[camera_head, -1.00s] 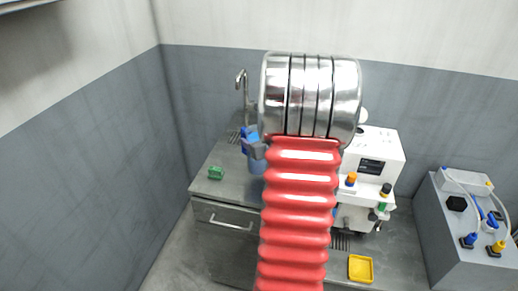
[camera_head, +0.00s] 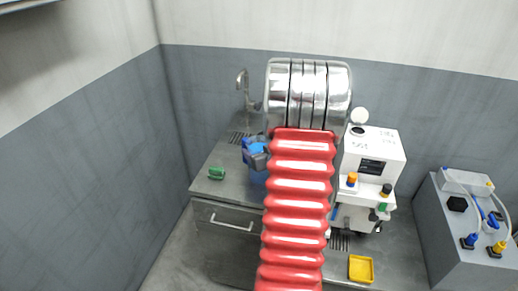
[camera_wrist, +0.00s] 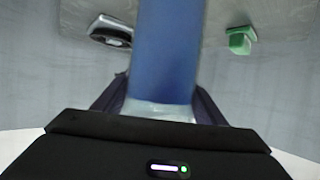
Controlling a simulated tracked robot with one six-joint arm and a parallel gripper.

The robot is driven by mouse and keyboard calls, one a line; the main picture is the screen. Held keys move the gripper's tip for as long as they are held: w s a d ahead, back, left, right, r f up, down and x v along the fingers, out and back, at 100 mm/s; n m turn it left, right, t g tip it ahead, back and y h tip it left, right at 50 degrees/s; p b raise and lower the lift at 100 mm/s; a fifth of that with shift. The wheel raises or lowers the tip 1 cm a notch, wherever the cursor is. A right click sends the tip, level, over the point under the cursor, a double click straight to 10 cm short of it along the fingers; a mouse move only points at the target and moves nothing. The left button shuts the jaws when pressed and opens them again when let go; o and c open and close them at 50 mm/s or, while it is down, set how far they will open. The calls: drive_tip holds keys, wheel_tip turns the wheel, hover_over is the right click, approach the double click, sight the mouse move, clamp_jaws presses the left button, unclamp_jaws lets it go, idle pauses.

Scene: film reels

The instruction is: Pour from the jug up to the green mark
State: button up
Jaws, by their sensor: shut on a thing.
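My gripper (camera_head: 257,156) is mostly hidden behind my red and silver arm in the head view. A blue vessel (camera_head: 258,176), which looks like the jug, shows just below it. In the wrist view my gripper (camera_wrist: 160,112) is shut on the blue jug (camera_wrist: 166,50), whose smooth side fills the middle of the picture. Its mouth, its contents and any tilt cannot be told. I cannot make out a green mark on any vessel. A small green block (camera_head: 216,173) lies on the counter to the left; a green block also shows in the wrist view (camera_wrist: 241,40).
A tap (camera_head: 243,85) stands behind the jug at the back of the grey counter (camera_head: 206,187). A white machine (camera_head: 372,150) with coloured knobs stands right of my arm. A yellow tray (camera_head: 361,268) lies in front of it. A grey unit with hoses (camera_head: 470,225) stands far right.

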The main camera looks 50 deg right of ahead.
drive_tip(key=o, duration=2.1)
drive_tip(key=shift+s, duration=0.1)
drive_tip(key=v, duration=1.3)
drive_tip(key=shift+a, duration=0.5)
drive_tip(key=shift+s+r, duration=0.1)
drive_tip(key=shift+s, duration=0.05)
